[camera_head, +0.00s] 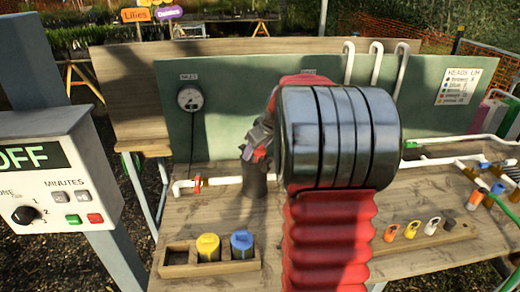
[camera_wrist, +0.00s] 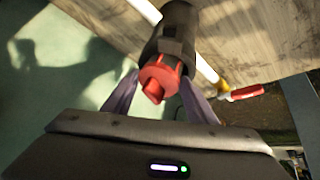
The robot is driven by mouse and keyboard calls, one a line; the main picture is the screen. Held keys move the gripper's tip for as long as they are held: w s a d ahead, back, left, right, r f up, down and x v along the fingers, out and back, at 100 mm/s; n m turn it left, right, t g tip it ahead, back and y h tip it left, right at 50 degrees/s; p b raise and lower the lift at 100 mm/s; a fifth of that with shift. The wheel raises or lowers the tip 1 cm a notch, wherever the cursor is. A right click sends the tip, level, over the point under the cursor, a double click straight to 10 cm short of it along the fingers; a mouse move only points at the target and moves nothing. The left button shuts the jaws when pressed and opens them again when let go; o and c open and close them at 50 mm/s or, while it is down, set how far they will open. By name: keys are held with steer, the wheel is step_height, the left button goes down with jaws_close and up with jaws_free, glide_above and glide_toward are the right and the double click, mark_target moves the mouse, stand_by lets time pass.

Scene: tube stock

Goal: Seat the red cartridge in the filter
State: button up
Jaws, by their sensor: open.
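The red cartridge (camera_wrist: 160,78) shows in the wrist view at the mouth of the dark cylindrical filter (camera_wrist: 178,32). Its lower part is hidden inside the filter, so I cannot tell how deep it sits. My gripper (camera_wrist: 155,88) is open, with one purple finger on each side of the cartridge's red head. I cannot tell whether the fingers touch it. In the head view the filter (camera_head: 255,184) stands upright on the bench by the white pipe, and my gripper (camera_head: 259,148) is above it, partly hidden by my arm.
A wooden rack (camera_head: 212,268) at the front holds a yellow cartridge (camera_head: 208,247) and a blue cartridge (camera_head: 242,244); its left slot is empty. A red valve (camera_head: 197,182) sits on the pipe left of the filter. A green backboard (camera_head: 225,130) stands behind. My arm hides the bench's middle.

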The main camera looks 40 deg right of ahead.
steer(key=shift+o, duration=0.2)
steer(key=shift+s+a+r, duration=0.4)
steer(key=shift+s+r, duration=0.05)
steer(key=shift+r, duration=0.1)
steer(key=shift+t, duration=0.3)
steer(key=v, duration=0.5)
steer(key=s+v, duration=0.1)
steer(key=v, duration=0.1)
steer(key=shift+s+d+f, duration=0.1)
steer(key=shift+d+f, duration=0.1)
steer(key=shift+d, duration=0.1)
steer(key=w, duration=0.1)
steer(key=w+f, duration=0.1)
steer(key=w, duration=0.1)
steer(key=shift+w+a, duration=0.1)
steer(key=shift+w, duration=0.15)
steer(key=shift+s+r, duration=0.3)
steer(key=shift+s, duration=0.3)
steer(key=shift+s+r, duration=0.35)
steer(key=shift+s, duration=0.3)
steer(key=shift+w+f, duration=0.3)
steer(key=shift+w, duration=0.25)
steer(key=shift+r, duration=0.1)
